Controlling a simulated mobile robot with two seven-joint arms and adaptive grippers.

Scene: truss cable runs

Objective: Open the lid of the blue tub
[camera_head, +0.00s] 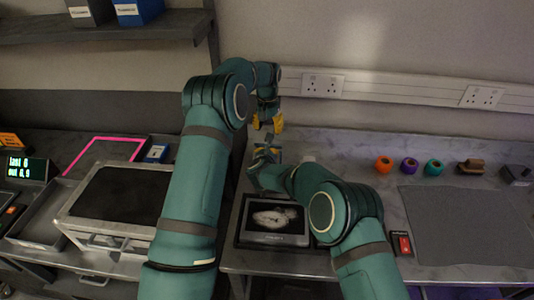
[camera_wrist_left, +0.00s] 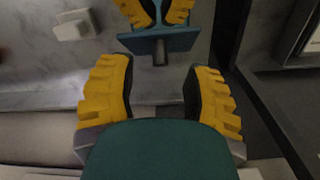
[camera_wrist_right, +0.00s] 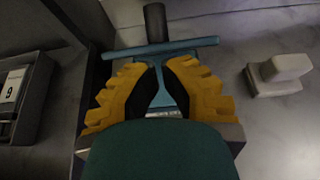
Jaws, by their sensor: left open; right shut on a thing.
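My right gripper (camera_wrist_right: 163,70) is shut on the stem of a blue T-shaped tool (camera_wrist_right: 190,46). The tool has a flat crossbar and a dark round handle (camera_wrist_right: 155,20) pointing away from that gripper. In the left wrist view the blue tool (camera_wrist_left: 180,43) is ahead of my left gripper (camera_wrist_left: 155,80), which is open and empty. The dark handle points at the gap between its fingers, apart from them. In the head view my left gripper (camera_head: 267,123) is just beyond my right gripper (camera_head: 265,150).
A blue bin (camera_head: 138,12) stands on the upper left shelf. A tablet-like screen (camera_head: 274,220) lies in front of the grippers. Orange, purple and teal rings (camera_head: 409,166) line the back right. The grey mat (camera_head: 465,225) is clear. A white block (camera_wrist_right: 280,70) is nearby.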

